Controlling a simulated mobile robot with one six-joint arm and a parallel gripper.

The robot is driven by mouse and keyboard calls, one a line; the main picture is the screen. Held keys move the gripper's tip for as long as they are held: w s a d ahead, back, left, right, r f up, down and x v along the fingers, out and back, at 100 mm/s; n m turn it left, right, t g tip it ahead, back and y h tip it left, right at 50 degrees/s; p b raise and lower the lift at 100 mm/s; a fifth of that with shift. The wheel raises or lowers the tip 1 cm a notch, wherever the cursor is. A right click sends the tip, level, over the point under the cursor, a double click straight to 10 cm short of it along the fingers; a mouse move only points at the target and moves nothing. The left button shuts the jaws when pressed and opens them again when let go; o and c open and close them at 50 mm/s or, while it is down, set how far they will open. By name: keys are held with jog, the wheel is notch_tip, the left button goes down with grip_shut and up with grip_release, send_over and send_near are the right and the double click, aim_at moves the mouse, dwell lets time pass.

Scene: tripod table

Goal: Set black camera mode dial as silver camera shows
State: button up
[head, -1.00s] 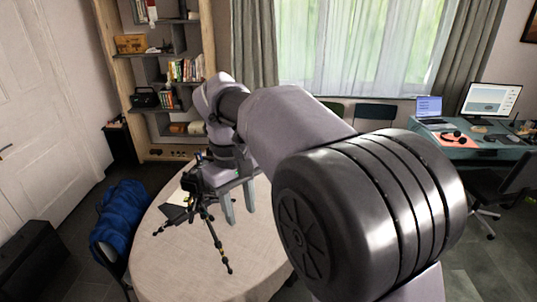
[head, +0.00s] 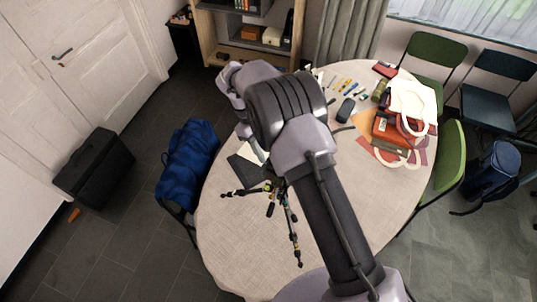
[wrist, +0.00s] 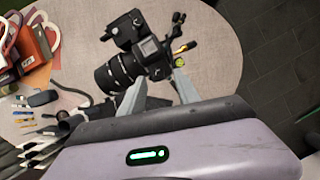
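The black camera (wrist: 143,57) sits with its lens pointing left and down in the wrist view, close beyond my gripper. A tripod (head: 290,232) stands on the round table (head: 235,240); my arm hides its top in the head view. My gripper (wrist: 159,78) is open, its two grey fingers apart at the camera's near side; contact cannot be told. The gripper is hidden in the head view. The mode dial cannot be made out clearly. I cannot identify a silver camera in either view.
A red-and-white bag (head: 409,108), a dark pouch (head: 346,109) and several pens lie at the table's far right. A dark flat item (head: 246,169) lies left of the tripod. A blue bundle (head: 188,165) is at the left edge. The near left tabletop is clear.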

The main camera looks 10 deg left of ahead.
jog(key=shift+x, duration=1.25)
jog(key=shift+w, duration=0.15)
grip_shut()
jog(key=shift+f+m+g+b, duration=0.1)
jog(key=shift+m+g+b, duration=0.3)
jog(key=shift+m, duration=0.3)
grip_release()
jog(key=shift+r, duration=0.2)
